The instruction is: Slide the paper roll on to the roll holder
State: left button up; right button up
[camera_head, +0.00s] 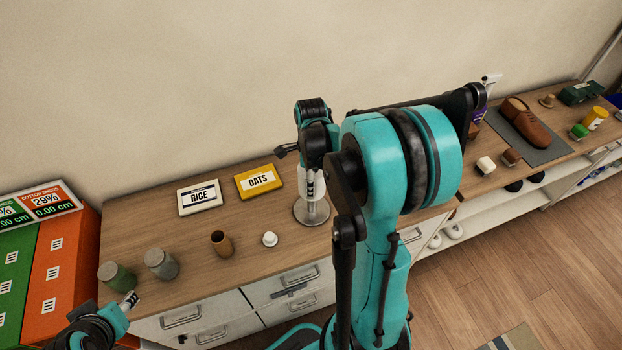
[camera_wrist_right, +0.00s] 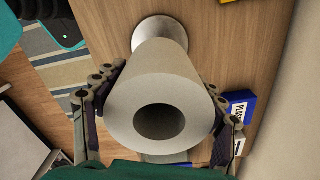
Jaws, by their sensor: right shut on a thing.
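The white paper roll (camera_wrist_right: 160,105) is between the two fingers of my right gripper (camera_wrist_right: 160,120) in the right wrist view, its open hole facing the camera. In the head view, my right gripper (camera_head: 312,160) is above the counter and the roll (camera_head: 312,183) shows below it, roughly upright. The roll holder's round metal base (camera_head: 311,214) stands on the counter under the roll; it also shows beyond the roll in the wrist view (camera_wrist_right: 160,29). I cannot tell whether its post is inside the roll. My left gripper (camera_head: 129,300) is low at the left, away from the roll; its jaws are too small to judge.
A RICE box (camera_head: 199,197), an OATS box (camera_head: 258,180), a brown cup (camera_head: 222,243), a small white item (camera_head: 270,239) and two jars (camera_head: 160,263) are on the wooden counter. My right arm covers the middle.

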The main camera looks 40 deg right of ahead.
jog(key=shift+f+b, duration=4.65)
jog(key=shift+f, duration=0.85)
dwell(2.5)
